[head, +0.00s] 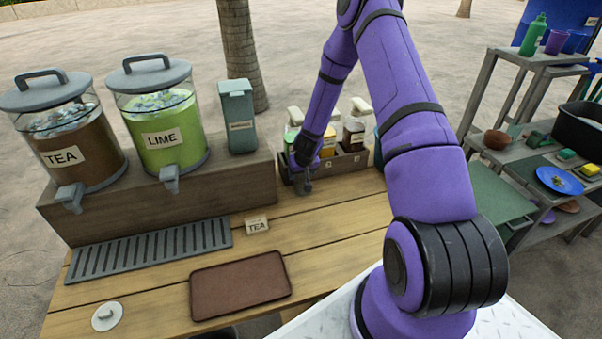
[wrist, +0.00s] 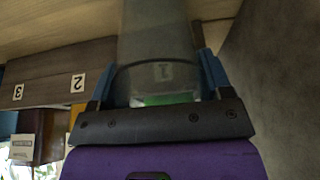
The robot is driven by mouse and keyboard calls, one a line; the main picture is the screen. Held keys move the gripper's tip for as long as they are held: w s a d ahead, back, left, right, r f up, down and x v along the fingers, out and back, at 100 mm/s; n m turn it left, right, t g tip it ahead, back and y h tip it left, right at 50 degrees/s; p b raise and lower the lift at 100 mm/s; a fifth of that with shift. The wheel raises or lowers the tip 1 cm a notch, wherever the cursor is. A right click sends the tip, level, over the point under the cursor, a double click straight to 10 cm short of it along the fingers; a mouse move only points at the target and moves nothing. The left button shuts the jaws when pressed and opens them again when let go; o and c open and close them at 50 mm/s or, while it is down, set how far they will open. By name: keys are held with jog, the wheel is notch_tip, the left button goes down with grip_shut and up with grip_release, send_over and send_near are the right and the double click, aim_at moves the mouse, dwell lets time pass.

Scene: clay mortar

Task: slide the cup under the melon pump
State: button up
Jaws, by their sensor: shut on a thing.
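A clear, smoky cup (wrist: 155,38) fills the middle of the wrist view, between the two blue fingers of my gripper (wrist: 160,72), which is shut on it. In the head view my gripper (head: 304,182) is low at the left front of a wooden rack (head: 348,164) of pump bottles. The cup is hard to make out there. Several pump bottles stand in the rack, including a green one (head: 292,138) behind my gripper and a dark brown one (head: 353,135). Their labels are too small to read, so I cannot tell which is melon.
Number plates 2 (wrist: 77,83) and 3 (wrist: 18,92) are on the rack front. Tea (head: 70,145) and lime (head: 160,125) dispensers stand left on a wooden riser (head: 160,205).

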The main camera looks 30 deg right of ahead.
jog(key=o, duration=1)
jog(key=shift+c, duration=0.2)
jog(key=v, duration=1)
jog(key=shift+s+r, duration=0.2)
jog(key=shift+r, duration=0.1)
jog(key=shift+r, duration=0.1)
jog(key=s+a+r+n+y, duration=0.15)
jog(key=a+r, duration=0.25)
jog(key=r, duration=0.4)
jog(key=s+a+r+t, duration=0.1)
jog(key=s+a+r, duration=0.2)
jog(key=r, duration=0.6)
jog(key=s+a+r+n, duration=0.1)
jog(key=s+a+r, duration=0.25)
jog(key=r, duration=0.45)
jog(key=s+a+r, duration=0.2)
jog(key=s+r, duration=0.4)
jog(key=s, duration=0.6)
jog(key=s+a+r, duration=0.3)
jog(key=s+r, duration=0.4)
jog(key=s, duration=0.5)
jog(key=shift+s+r+n, duration=0.15)
jog(key=shift+s+n, duration=0.2)
jog(key=shift+s, duration=0.05)
